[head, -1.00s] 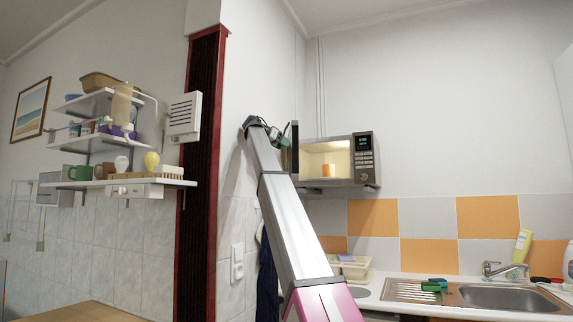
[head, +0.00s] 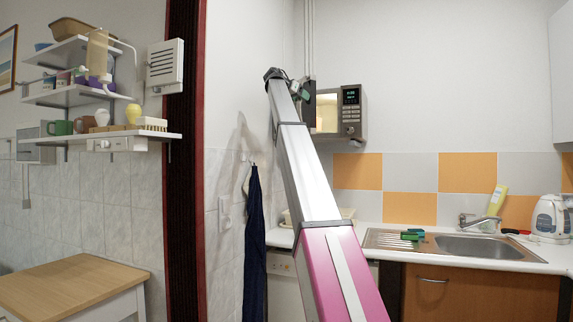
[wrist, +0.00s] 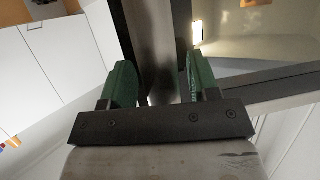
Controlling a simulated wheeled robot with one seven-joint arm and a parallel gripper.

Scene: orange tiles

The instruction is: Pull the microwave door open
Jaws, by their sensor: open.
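The microwave (head: 351,112) is mounted on the back wall above the worktop. Its door (head: 309,104) stands open, swung out on the left side and seen nearly edge-on as a dark panel. Part of the lit interior (head: 327,112) shows beside it, and more shows in the wrist view (wrist: 245,45), with an orange object (wrist: 257,3) at the top edge. My gripper (head: 301,91) is at the door's left in the head view. In the wrist view my gripper (wrist: 160,82) is open, its green fingers on either side of the dark door panel (wrist: 158,35). I cannot tell whether they touch it.
The worktop below holds a sink (head: 480,247), a kettle (head: 550,219) and a yellow bottle (head: 497,200). A dark blue towel (head: 254,240) hangs on the wall left of my arm. Shelves (head: 110,138) and a wooden table (head: 70,285) are at the left.

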